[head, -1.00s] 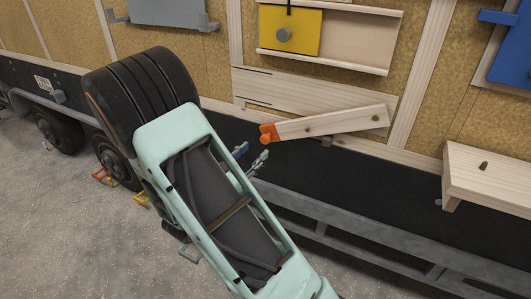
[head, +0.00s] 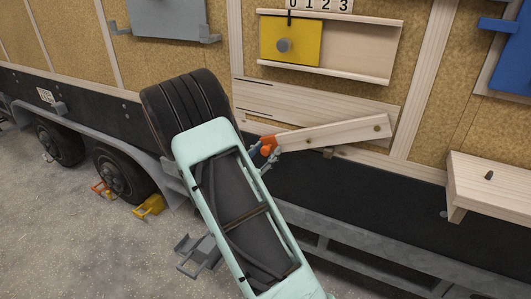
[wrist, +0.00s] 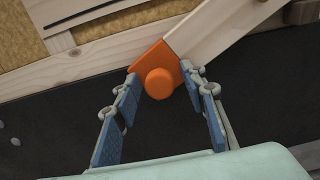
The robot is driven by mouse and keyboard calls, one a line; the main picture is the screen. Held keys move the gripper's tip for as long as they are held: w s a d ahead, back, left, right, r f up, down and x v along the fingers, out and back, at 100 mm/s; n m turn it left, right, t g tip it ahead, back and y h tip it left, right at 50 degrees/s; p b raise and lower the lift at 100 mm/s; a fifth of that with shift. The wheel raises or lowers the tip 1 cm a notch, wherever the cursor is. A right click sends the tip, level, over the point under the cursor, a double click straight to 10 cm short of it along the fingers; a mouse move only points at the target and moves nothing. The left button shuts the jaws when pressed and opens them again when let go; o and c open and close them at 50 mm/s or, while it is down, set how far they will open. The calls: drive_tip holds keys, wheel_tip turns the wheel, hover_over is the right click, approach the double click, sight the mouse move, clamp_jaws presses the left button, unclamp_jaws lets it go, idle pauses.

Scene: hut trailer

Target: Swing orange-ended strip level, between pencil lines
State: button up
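A pale wooden strip (head: 340,133) with an orange end (head: 268,145) is fixed against the trailer wall. It slants, with its orange end low at the left. The orange end has a round knob (wrist: 159,84). Two dark pencil lines (head: 254,82) mark the left part of the board (head: 310,100) behind the strip, above the orange end. My gripper (wrist: 163,90) is open, its blue-padded fingers on either side of the knob. A gap shows at the left finger; contact on the right is unclear. My arm hides part of the wall below.
A yellow panel (head: 291,41) in a wooden rail sits above the board. A wooden shelf (head: 490,187) juts out at the right, and a blue panel (head: 512,55) hangs above it. A grey step (head: 198,255) and wheels are below left.

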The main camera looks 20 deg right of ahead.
drive_tip(key=shift+c, duration=0.7)
clamp_jaws()
drive_tip(key=w+r+m+p, duration=0.1)
drive_tip(key=r, duration=0.4)
drive_tip(key=a+r+m+p, duration=0.1)
drive_tip(key=r+m, duration=0.1)
drive_tip(key=r, duration=0.2)
drive_tip(key=w+a+r+m+p, duration=0.1)
drive_tip(key=r+m, duration=0.1)
drive_tip(key=r, duration=0.3)
drive_tip(key=shift+w+r, duration=0.3)
drive_tip(key=shift+w, duration=0.05)
drive_tip(key=shift+o, duration=0.7)
unclamp_jaws()
drive_tip(key=shift+a, duration=0.1)
